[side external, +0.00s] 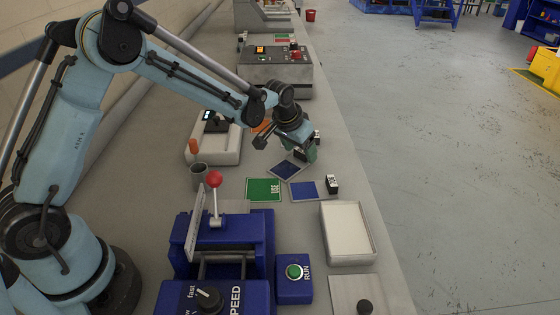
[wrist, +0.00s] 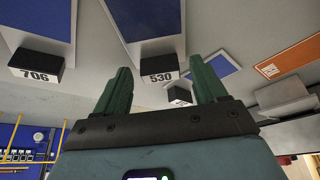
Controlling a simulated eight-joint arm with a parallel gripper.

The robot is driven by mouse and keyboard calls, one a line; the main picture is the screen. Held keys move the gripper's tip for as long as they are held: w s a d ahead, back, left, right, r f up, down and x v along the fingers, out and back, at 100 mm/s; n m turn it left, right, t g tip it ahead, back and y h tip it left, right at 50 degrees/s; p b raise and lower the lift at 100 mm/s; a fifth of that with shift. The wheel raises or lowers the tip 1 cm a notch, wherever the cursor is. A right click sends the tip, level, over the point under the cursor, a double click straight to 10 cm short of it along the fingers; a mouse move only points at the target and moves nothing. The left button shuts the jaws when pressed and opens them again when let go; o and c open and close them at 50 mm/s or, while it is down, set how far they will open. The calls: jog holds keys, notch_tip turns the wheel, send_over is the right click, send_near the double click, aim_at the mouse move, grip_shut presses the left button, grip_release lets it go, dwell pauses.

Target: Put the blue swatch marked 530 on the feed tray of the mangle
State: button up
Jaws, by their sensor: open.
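The blue swatch marked 530 (wrist: 150,20) lies on the bench with its black label block (wrist: 158,68) at its near end. In the side view, a blue swatch (side external: 287,170) under my gripper appears to be this one. My gripper (wrist: 160,66) is open and empty, with its green fingertips on either side of the 530 block in the picture; I cannot tell whether they touch it. In the side view my gripper (side external: 298,150) hides part of that swatch. The blue mangle (side external: 220,240) with a red-knobbed lever stands nearer the camera. I cannot clearly identify its feed tray.
A blue swatch marked 706 (wrist: 38,18) lies left in the wrist view, another blue swatch (wrist: 214,67) right, and an orange swatch (wrist: 288,58) farther right.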

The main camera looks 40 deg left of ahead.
aim_at(287, 168)
jog(key=v, duration=1.2)
jog(key=s+a+r+t, duration=0.1)
jog(key=s+r+t, duration=0.1)
jog(key=s, duration=1.6)
jog(key=shift+s, duration=0.4)
jog(key=shift+s+f, duration=0.1)
jog(key=shift+s, duration=0.15)
jog(key=shift+c, duration=0.4)
jog(key=shift+s+f+t, duration=0.1)
jog(key=shift+s+t, duration=0.05)
jog(key=shift+t, duration=0.15)
jog(key=c, duration=0.3)
